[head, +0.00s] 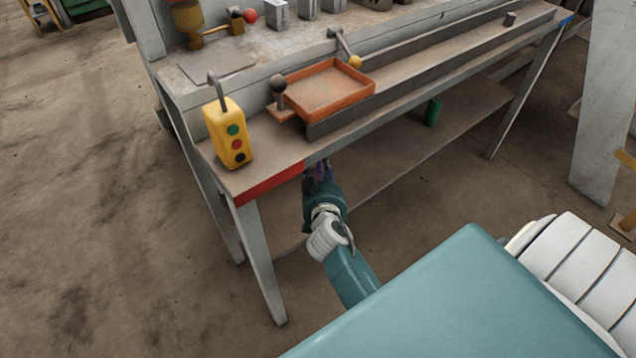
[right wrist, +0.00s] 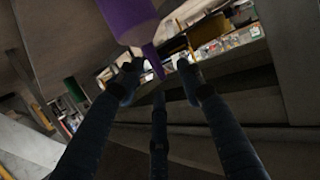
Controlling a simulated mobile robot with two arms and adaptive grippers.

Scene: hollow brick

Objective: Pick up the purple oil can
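The purple oil can (right wrist: 122,18) shows at the top of the right wrist view. Its narrow spout points down and ends between my finger tips. My right gripper (right wrist: 158,78) has its fingers spread, with gaps between them and the spout; I see no grip on the can. In the head view my right gripper (head: 318,176) reaches under the front edge of the workbench (head: 275,148), its fingers mostly hidden. Only a faint purple patch shows there. My left gripper is not in view.
A yellow button box (head: 228,135) and an orange tray (head: 325,88) sit on the bench top. A green cylinder (head: 432,111) stands on the lower shelf (head: 400,140). The bench's front leg (head: 262,265) is close to my right arm. Open floor lies left.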

